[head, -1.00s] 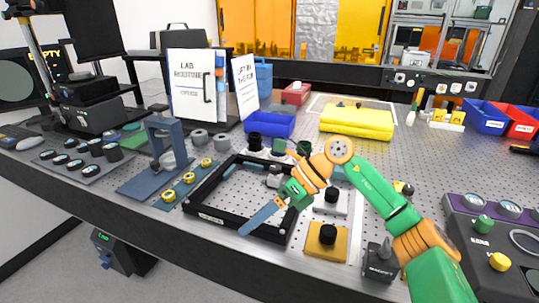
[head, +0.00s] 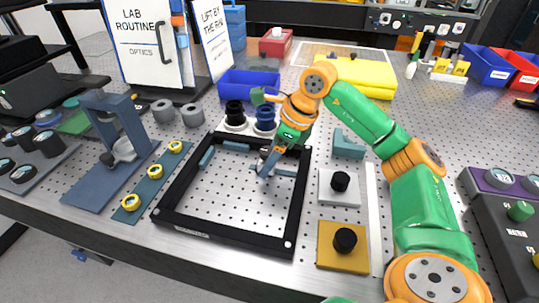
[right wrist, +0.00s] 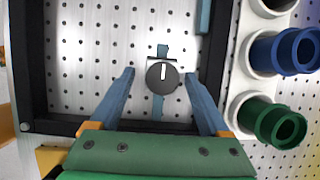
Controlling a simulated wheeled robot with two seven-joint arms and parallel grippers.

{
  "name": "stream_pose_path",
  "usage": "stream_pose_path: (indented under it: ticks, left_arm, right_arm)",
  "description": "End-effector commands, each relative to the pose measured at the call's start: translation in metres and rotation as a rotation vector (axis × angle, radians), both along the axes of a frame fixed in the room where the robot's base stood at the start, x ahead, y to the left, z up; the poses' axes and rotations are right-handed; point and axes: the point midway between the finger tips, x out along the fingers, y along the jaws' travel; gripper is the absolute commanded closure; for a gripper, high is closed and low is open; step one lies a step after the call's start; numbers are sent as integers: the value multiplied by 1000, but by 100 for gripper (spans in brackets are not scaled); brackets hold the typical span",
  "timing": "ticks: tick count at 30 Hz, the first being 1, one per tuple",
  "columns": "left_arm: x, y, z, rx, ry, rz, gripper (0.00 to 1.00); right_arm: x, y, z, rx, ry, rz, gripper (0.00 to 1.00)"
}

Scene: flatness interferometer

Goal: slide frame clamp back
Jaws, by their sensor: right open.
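A black rectangular frame (head: 299,205) lies on the perforated metal table. A clamp with a round black knob (right wrist: 163,76) with a white line sits on a blue-grey bar (right wrist: 158,107) inside the frame, by one rail. In the head view the clamp's bar (head: 286,173) shows at the frame's right side, and my gripper hides most of the knob. My right gripper (head: 268,163) is open over it. In the right wrist view its fingertips (right wrist: 160,73) are on either side of the knob, with gaps showing; contact cannot be told. My left gripper is not in view.
Blue-grey pads (head: 236,146) line the frame's inside edge. Black and blue capped cylinders (head: 265,118) stand close behind the frame; a green one (right wrist: 277,126) shows in the wrist view. White (head: 339,187) and yellow (head: 342,246) blocks with black knobs stand to the right.

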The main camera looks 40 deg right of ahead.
Motion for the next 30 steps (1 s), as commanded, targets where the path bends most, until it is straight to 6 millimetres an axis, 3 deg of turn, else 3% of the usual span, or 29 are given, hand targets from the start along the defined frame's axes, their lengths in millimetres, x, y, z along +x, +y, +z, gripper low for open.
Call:
stream_pose_path:
  ticks: [7, 8, 16, 30]
  left_arm:
    - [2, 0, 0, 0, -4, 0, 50]
    - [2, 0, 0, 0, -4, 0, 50]
    - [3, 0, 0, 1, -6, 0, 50]
    - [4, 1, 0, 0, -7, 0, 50]
  right_arm:
    - [1, 1, -3, 1, 0, 0, 20]
    - [1, 1, -3, 1, 0, 0, 25]
    - [1, 1, -3, 1, 0, 0, 98]
    - [1, 1, -3, 1, 1, 0, 100]
